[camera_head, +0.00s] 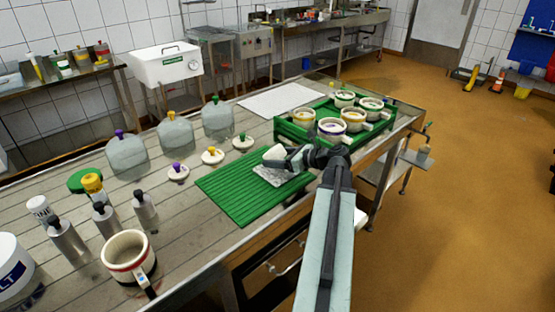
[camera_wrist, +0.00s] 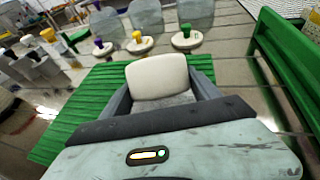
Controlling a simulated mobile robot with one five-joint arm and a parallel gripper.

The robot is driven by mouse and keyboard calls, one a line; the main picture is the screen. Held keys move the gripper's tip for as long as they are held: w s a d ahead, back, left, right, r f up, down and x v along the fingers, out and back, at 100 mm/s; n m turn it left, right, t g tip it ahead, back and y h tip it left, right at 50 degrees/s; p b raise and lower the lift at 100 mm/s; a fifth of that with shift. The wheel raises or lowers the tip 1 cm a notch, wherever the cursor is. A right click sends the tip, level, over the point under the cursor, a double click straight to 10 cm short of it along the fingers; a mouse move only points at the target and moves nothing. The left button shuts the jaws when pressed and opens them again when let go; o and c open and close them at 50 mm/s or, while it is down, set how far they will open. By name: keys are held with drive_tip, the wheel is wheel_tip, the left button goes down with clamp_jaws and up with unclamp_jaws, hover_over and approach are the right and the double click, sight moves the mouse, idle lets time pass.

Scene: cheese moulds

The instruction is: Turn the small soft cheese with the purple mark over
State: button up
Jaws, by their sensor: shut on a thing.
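My gripper (camera_head: 277,158) is shut on a small white cheese (camera_head: 275,152) above the green ribbed mat (camera_head: 232,196). In the wrist view the cheese (camera_wrist: 158,78) sits between the two fingers, its pale, rounded side facing the camera. No purple mark shows on it. A white disc with a purple knob (camera_head: 178,172) lies on the table left of the mat.
Discs with yellow (camera_head: 212,156) and green (camera_head: 242,143) knobs and several clear domes (camera_head: 174,135) stand behind the mat. Other banded moulds share the crate. Steel bottles (camera_head: 67,240) and a red-banded jug (camera_head: 128,258) stand front left. A white sheet (camera_head: 277,100) lies behind.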

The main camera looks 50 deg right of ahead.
sight(293, 176)
drive_tip(key=shift+f+b, duration=0.95)
drive_tip(key=shift+b, duration=0.15)
drive_tip(key=shift+t+b, duration=0.4)
drive_tip(key=shift+b, duration=0.15)
drive_tip(key=shift+r+t+b, duration=0.1)
drive_tip(key=shift+t+b, duration=0.2)
drive_tip(key=o, duration=1.1)
drive_tip(key=shift+s, duration=0.1)
drive_tip(key=shift+f+v, duration=0.25)
drive_tip(key=shift+v, duration=0.85)
drive_tip(key=shift+f+v, duration=0.25)
drive_tip(key=shift+v, duration=0.85)
drive_tip(key=shift+f+v, duration=0.25)
drive_tip(key=shift+v, duration=0.9)
